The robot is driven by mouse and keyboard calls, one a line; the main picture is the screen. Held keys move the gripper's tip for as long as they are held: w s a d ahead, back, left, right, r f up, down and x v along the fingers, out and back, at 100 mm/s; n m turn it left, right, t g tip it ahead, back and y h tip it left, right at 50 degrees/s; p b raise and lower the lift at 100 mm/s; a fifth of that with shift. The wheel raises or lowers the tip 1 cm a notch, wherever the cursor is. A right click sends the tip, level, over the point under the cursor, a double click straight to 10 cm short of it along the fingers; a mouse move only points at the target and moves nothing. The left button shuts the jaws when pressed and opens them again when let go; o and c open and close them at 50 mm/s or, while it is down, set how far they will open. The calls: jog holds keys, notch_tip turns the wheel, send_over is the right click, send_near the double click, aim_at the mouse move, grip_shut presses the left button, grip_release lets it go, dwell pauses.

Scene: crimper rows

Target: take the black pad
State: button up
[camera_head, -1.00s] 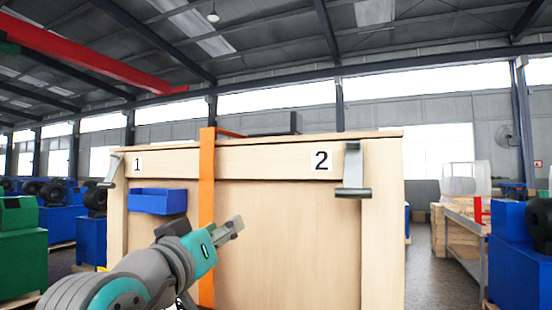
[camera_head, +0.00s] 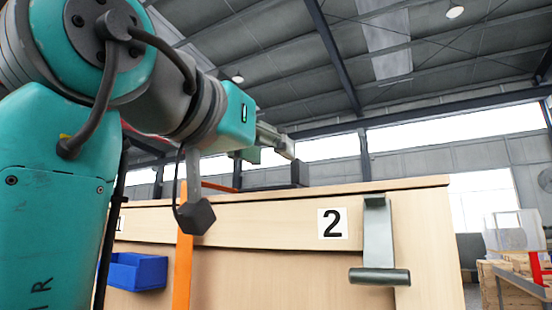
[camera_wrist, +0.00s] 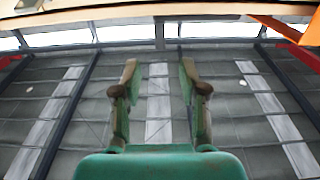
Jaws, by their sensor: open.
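A dark block with a raised right end, which looks like the black pad (camera_head: 300,174), rests on top of the wooden crate (camera_head: 415,185) in the head view. Its left part is a low, flat dark strip. My gripper (camera_head: 288,148) is up at the crate's top edge, above and slightly left of the pad's raised end in the picture. How far apart they are in depth I cannot tell. In the wrist view my gripper (camera_wrist: 158,68) is open, with nothing between its fingers.
An orange strap (camera_head: 183,262) runs over the crate. A blue bin (camera_head: 137,272) and a metal bracket with a grey bar (camera_head: 379,276) are on its front, beside label 2 (camera_head: 332,223). In the wrist view the crate's edge (camera_wrist: 120,14) lies along the top.

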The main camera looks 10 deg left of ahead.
aim_at(294, 164)
jog(key=shift+x, duration=5.15)
grip_shut()
jog(key=shift+r, duration=0.1)
jog(key=shift+r, duration=2.35)
